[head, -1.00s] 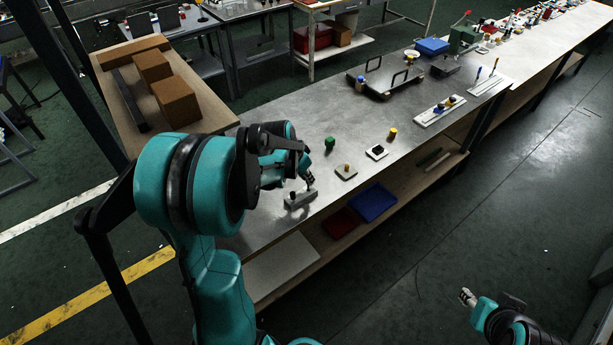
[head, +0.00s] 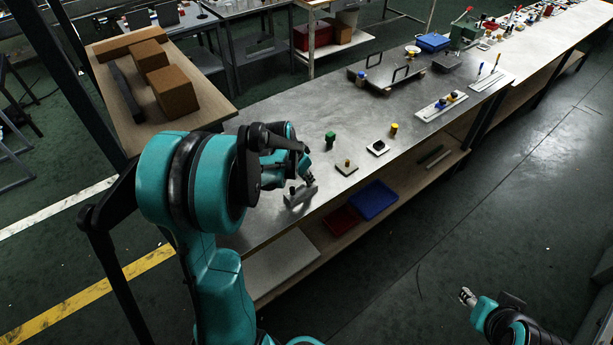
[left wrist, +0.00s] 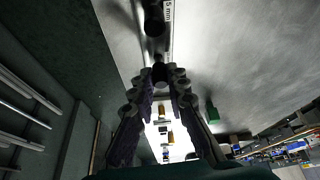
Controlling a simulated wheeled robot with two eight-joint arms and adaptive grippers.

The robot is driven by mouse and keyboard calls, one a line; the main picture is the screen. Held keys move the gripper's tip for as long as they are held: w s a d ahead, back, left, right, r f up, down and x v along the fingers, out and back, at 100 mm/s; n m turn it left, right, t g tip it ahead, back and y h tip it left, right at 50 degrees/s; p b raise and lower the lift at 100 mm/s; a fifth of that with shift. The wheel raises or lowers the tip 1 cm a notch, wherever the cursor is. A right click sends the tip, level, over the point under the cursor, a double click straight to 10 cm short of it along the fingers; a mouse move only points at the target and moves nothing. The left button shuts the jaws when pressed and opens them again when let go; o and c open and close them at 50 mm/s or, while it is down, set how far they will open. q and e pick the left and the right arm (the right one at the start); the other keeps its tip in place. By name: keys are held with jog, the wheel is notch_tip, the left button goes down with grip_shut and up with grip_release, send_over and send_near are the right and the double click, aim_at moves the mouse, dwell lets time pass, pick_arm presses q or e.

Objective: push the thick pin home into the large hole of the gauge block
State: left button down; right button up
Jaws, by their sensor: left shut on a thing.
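The gauge block (head: 297,197) is a grey bar near the front edge of the bench. A dark pin (head: 292,190) stands up from its left part. In the left wrist view this dark cylinder (left wrist: 153,18) stands beside a white label (left wrist: 168,12) ending in "5 mm". My left gripper (head: 310,179) is low at the block's right end. In the left wrist view its fingers (left wrist: 161,78) are shut on a dark round pin between the tips. The pin's lower end and the hole are hidden. My right gripper (head: 467,297) is far from the bench, over the floor; its finger gap is too small to judge.
Close by stand a green-topped piece (head: 330,137), a plate with a small peg (head: 347,167), a white-edged plate (head: 378,148) and a yellow cylinder (head: 394,129). Blue (head: 374,200) and red (head: 340,220) trays lie on the lower shelf.

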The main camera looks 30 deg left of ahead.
pick_arm(q)
jog(key=shift+f+b, duration=0.3)
jog(key=shift+f, duration=0.05)
jog(key=c, duration=1.4)
grip_release()
jog(key=shift+r, duration=0.15)
jog(key=v, duration=0.7)
jog(key=shift+s+r, duration=0.1)
jog(key=shift+r, duration=0.05)
jog(key=s+d+r+n+t, duration=0.1)
jog(key=s+d, duration=0.4)
jog(key=s+d+r+t, duration=0.1)
jog(key=s+d, duration=0.4)
jog(key=s+d+r+n+y, duration=0.1)
jog(key=s+d, duration=0.4)
jog(key=d, duration=0.1)
jog(key=shift+s+d+r+n+t, duration=0.1)
jog(key=shift+s+r+n+t, duration=0.1)
jog(key=shift+n+t, duration=0.15)
